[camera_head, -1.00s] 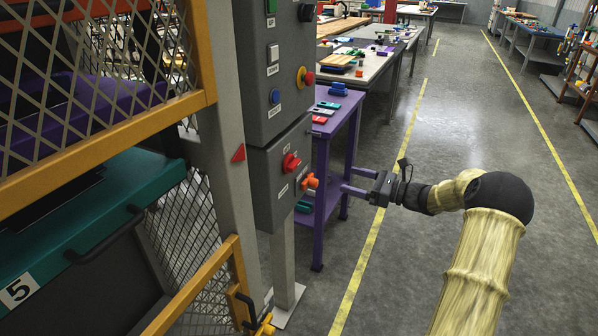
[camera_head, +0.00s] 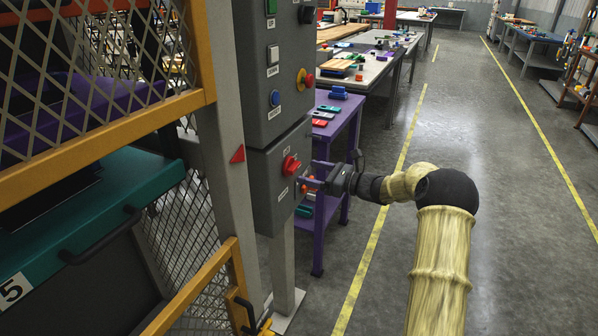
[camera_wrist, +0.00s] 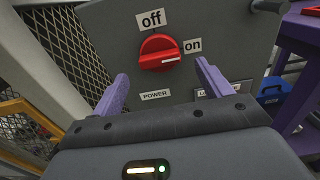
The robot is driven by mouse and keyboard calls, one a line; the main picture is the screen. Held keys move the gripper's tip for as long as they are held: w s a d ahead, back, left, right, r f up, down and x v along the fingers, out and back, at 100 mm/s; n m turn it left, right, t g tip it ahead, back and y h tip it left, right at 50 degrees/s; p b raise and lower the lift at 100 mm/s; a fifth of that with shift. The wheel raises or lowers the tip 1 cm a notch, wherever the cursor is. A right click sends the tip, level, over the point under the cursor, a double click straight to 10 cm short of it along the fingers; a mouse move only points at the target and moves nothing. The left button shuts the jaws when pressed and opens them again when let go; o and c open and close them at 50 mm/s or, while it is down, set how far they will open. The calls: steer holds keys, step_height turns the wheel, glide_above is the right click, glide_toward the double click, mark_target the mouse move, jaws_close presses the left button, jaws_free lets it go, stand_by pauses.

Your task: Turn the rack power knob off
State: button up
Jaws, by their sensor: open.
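The red power knob (camera_head: 292,164) is on the front of the lower grey control box (camera_head: 268,184). In the wrist view the red knob (camera_wrist: 158,54) has "off" above it, "on" to its right and "POWER" below. Its white mark points right, toward "on". My gripper (camera_head: 312,184) is in front of the box, slightly right of and below the red knob in the head view. In the wrist view its purple fingers (camera_wrist: 162,72) are open and spread to either side below the knob, with nothing between them. I see no contact with the knob.
The upper box carries a red-and-yellow stop button (camera_head: 306,79) and a blue button (camera_head: 275,98). A purple table (camera_head: 348,120) stands behind, right of the boxes. An orange-framed mesh guard (camera_head: 120,128) is at left. Floor at right is clear.

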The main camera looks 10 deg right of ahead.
mark_target(297, 169)
steer(key=shift+x, duration=2.35)
steer(key=c, duration=1)
